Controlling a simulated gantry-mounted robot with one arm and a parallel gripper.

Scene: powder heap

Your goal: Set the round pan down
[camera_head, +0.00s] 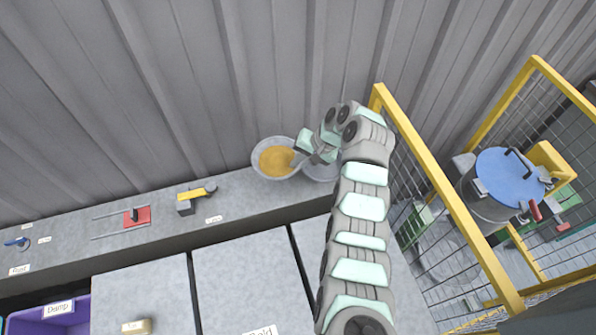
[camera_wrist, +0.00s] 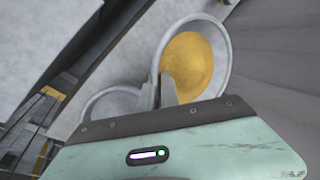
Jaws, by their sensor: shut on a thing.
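A round grey pan (camera_head: 257,166) with yellow powder (camera_head: 275,159) in it is at the right part of the grey ledge, close to the wall. My gripper (camera_head: 298,161) is shut on the pan's near-right rim. In the wrist view my gripper (camera_wrist: 160,92) has its two fingers at the rim of the same pan (camera_wrist: 224,62), with the powder visible inside. The pan looks raised over the ledge, but I cannot tell its exact height. A second round pan (camera_head: 318,173) sits beside it, partly hidden by my gripper; it looks empty in the wrist view (camera_wrist: 112,103).
The grey ledge (camera_head: 243,192) runs along the corrugated wall. A yellow-handled tool (camera_head: 194,197) and a red block on rails (camera_head: 137,216) lie to the left. A yellow-framed mesh fence (camera_head: 447,180) stands right of my arm, with a blue-lidded pot (camera_head: 500,182) beyond it.

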